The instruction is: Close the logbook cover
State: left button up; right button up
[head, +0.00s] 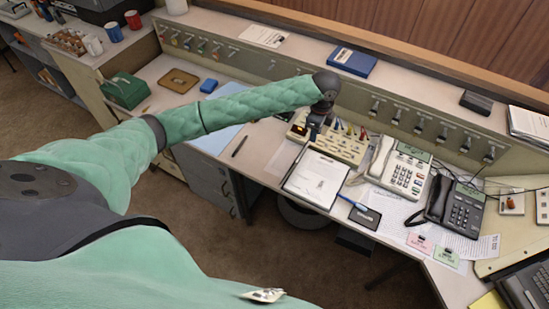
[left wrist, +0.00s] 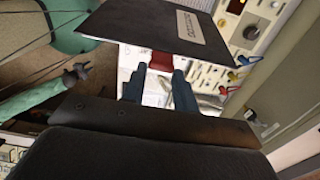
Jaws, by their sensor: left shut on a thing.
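The logbook (head: 316,180) lies open on the desk in the head view, with a white page showing. Its dark cover (left wrist: 140,30), with a white label, stands raised off the pages in the left wrist view. A red tab (left wrist: 161,64) is at the cover's edge. My left gripper (left wrist: 158,76) is shut on this tab between its two blue fingers. In the head view my left gripper (head: 316,128) is small and dark at the logbook's far side. My right gripper (left wrist: 76,75) shows small in the left wrist view, away from the book; its jaws are unclear.
A beige switch panel (head: 342,148) is behind the logbook. A light phone (head: 403,168) and a dark phone (head: 460,207) stand to its right. A blue pen and dark pad (head: 366,214) lie near its right corner. A pen (head: 239,146) lies to the left.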

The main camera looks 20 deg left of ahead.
pick_arm(q)
jog(key=d, duration=0.2)
jog(key=d+f, duration=0.1)
jog(key=d, duration=0.1)
jog(key=shift+s+d+f, duration=0.15)
jog(key=shift+d+f, duration=0.05)
jog(key=shift+d, duration=0.1)
dwell(0.4)
jog(key=o, duration=0.9)
notch_tip(320, 180, up, 7)
dwell(0.6)
dwell(0.3)
